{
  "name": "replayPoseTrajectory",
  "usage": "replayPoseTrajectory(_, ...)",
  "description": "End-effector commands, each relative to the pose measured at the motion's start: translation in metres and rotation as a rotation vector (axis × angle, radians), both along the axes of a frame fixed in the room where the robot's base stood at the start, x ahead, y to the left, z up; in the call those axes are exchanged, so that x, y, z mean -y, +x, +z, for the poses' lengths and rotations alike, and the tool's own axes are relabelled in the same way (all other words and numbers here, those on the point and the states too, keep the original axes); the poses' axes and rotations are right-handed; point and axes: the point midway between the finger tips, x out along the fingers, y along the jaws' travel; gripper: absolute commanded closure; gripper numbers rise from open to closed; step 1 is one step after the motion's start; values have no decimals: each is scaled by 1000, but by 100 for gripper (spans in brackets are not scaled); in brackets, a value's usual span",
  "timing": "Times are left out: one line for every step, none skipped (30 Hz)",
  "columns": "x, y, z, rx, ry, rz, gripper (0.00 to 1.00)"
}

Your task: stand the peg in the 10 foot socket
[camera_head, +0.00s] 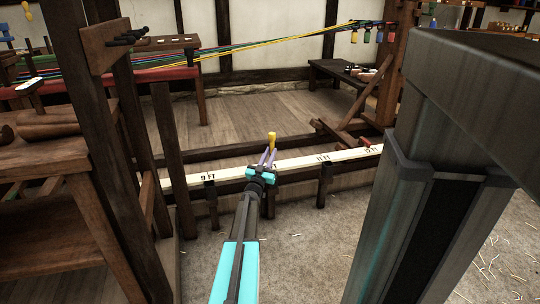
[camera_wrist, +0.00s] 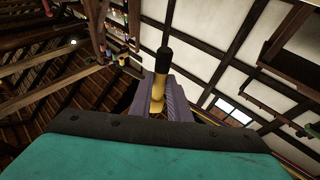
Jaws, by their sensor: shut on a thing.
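A peg shows its yellow end (camera_head: 271,137) above my gripper (camera_head: 267,157) in the head view. In the wrist view the peg (camera_wrist: 162,56) has a dark end and a yellow shaft. The purple fingers of my gripper (camera_wrist: 160,98) are shut on the yellow part. A white rail (camera_head: 230,173) with foot marks runs across behind my gripper. I can read 9 FT to its left and 11 FT to its right. The stretch between is partly covered by my gripper, and I cannot make out the 10 foot socket. The wrist view faces the roof and walls.
Wooden posts (camera_head: 174,160) and a bench (camera_head: 45,155) stand close on the left. Coloured ropes (camera_head: 265,44) stretch across behind, ending at a wooden frame (camera_head: 388,75) on the right. The plank floor (camera_head: 255,105) behind the rail is mostly clear.

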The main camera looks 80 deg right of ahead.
Motion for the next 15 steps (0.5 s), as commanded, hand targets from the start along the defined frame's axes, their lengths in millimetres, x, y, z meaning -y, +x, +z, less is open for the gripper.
replayPoseTrajectory(0,0,0,0,-1,-1,100)
replayPoseTrajectory(0,0,-1,0,-1,-1,100)
replayPoseTrajectory(0,-1,-1,0,-1,-1,100)
replayPoseTrajectory(0,-1,-2,0,-1,-1,100)
replayPoseTrajectory(0,-1,-3,0,-1,-1,100)
replayPoseTrajectory(0,-1,-4,0,-1,-1,100)
replayPoseTrajectory(0,-1,-5,0,-1,-1,100)
replayPoseTrajectory(0,-1,-6,0,-1,-1,100)
replayPoseTrajectory(0,-1,-8,0,-1,-1,100)
replayPoseTrajectory(0,-1,-9,0,-1,-1,100)
replayPoseTrajectory(0,-1,-11,0,-1,-1,100)
replayPoseTrajectory(0,-1,-13,0,-1,-1,100)
replayPoseTrajectory(0,-1,-14,0,-1,-1,100)
replayPoseTrajectory(0,-1,-16,-1,-1,-1,100)
replayPoseTrajectory(0,-1,-18,-1,-1,-1,100)
